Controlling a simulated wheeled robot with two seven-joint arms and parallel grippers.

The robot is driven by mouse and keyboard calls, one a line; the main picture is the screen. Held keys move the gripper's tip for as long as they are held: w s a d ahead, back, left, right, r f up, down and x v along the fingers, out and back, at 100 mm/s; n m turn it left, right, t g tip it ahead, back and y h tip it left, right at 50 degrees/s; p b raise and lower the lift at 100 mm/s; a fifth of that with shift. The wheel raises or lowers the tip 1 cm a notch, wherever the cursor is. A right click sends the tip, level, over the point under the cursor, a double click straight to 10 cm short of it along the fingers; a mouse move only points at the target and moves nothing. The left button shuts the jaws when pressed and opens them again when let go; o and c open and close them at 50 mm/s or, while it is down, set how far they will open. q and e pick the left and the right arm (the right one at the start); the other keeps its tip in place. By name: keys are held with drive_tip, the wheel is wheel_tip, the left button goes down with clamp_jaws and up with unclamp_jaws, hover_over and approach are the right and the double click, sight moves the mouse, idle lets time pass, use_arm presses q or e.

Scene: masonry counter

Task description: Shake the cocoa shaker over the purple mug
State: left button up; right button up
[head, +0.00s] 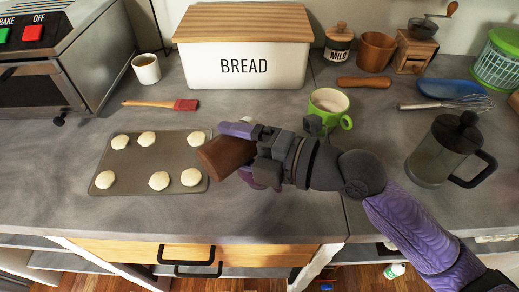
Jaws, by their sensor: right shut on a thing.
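My right gripper (243,156) reaches in from the lower right and points left. Its purple fingers are shut on a brown cylinder, which looks like the cocoa shaker (224,154). The shaker lies tilted on its side above the counter, by the right end of the baking tray. A green mug (328,104) with a pale drink stands on the counter behind and right of the gripper; part of it is behind my arm. No purple mug shows. My left gripper is not in view.
A baking tray (133,178) with several dough pieces lies left. A red brush (160,104), white mug (146,69) and bread box (245,68) are behind. A French press (433,152), whisk (450,103) and blue dish (448,89) stand right. The counter's front strip is clear.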

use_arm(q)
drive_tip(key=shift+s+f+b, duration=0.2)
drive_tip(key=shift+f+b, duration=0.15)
use_arm(e)
drive_tip(key=shift+r+m, duration=0.15)
drive_tip(key=shift+m, duration=0.15)
idle(0.3)
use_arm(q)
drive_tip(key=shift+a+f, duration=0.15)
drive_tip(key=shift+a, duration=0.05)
use_arm(e)
drive_tip(key=shift+w+d, duration=0.1)
use_arm(q)
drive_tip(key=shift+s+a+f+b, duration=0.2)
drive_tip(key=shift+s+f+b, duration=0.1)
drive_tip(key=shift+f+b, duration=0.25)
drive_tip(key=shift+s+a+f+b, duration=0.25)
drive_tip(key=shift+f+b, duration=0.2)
drive_tip(key=shift+b, duration=0.2)
use_arm(e)
drive_tip(key=shift+w+d+r+m+y, duration=0.1)
drive_tip(key=shift+r+m+y, duration=0.2)
drive_tip(key=shift+m, duration=0.25)
drive_tip(key=shift+w+d+r+m+y, duration=0.1)
drive_tip(key=shift+r+m+y, duration=0.05)
drive_tip(key=shift+m+y, duration=0.35)
idle(1.1)
